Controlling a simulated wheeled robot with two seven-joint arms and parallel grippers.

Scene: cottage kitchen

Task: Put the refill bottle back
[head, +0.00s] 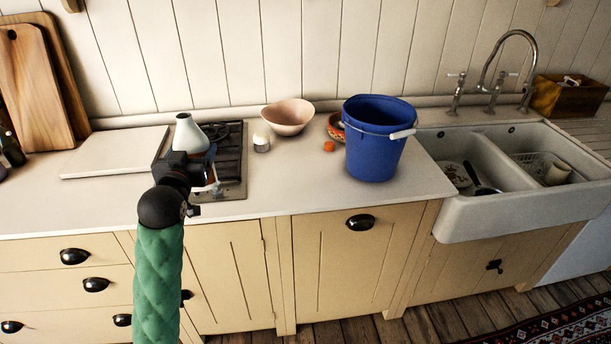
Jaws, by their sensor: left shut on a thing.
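A white bottle (189,133) with a tapered neck, which looks like the refill bottle, stands out above my left gripper (205,172). The gripper is shut on it, over the counter near the left edge of the stove hob. The bottle is about upright. Its lower part is mostly hidden behind the gripper, so I cannot tell whether its base touches anything. My right gripper is not in view.
A black hob (232,150) lies behind the gripper. A white board (115,155) lies to the left. A small white jar (261,140), a pink bowl (288,118) and a blue bucket (372,150) stand to the right. A double sink (480,210) is at the far right.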

